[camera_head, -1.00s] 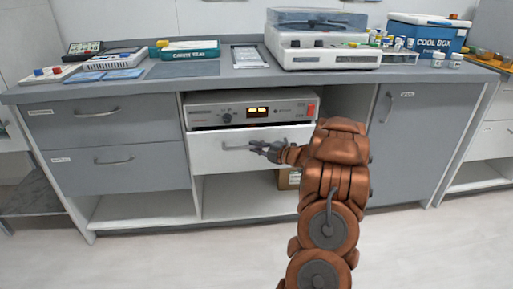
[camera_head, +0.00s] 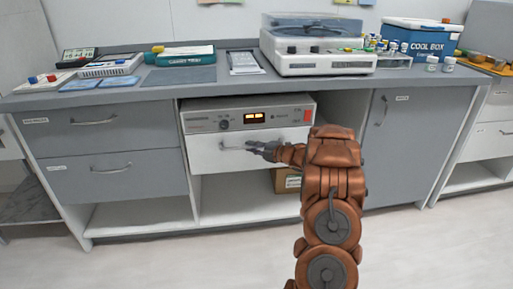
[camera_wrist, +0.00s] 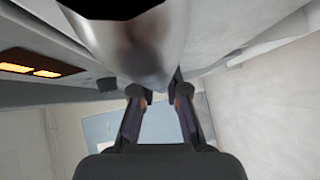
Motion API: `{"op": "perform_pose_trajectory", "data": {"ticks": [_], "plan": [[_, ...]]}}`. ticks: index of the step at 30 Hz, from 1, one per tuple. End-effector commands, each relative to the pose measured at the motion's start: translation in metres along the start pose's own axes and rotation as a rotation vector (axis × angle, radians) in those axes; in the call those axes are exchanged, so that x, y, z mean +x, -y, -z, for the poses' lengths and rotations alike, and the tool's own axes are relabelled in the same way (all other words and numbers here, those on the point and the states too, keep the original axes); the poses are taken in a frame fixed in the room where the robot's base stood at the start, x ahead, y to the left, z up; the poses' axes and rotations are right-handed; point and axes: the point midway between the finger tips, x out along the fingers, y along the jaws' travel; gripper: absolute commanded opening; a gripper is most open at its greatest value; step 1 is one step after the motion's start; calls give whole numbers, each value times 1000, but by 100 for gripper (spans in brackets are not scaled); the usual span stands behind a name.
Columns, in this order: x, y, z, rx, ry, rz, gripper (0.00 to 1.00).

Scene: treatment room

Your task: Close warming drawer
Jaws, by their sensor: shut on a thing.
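The warming drawer (camera_head: 211,160) is the white front under the grey unit with the lit orange display (camera_head: 254,117). Its front sits close below the unit, with no clear gap showing in the head view; I cannot tell whether it is fully flush. Its bar handle (camera_head: 232,148) runs across the front. My gripper (camera_head: 257,147) is at the right part of the handle, shut on it. In the wrist view the handle (camera_wrist: 130,40) looms large and shiny beyond my fingers (camera_wrist: 158,100). The exact finger contact is hidden.
The grey counter (camera_head: 205,85) above holds a white lidded device (camera_head: 320,62), a blue cool box (camera_head: 420,42) and small bottles. A cardboard box (camera_head: 287,182) stands on the open shelf below. The floor in front is clear.

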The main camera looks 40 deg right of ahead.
Motion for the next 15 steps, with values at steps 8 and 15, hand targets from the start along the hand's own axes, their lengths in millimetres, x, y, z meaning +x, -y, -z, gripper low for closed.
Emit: {"op": "perform_pose_trajectory", "data": {"ticks": [8, 15], "plan": [[0, -2, -2, -1, 5, -3, 34], [0, -2, -1, -2, 4, -3, 39]]}}
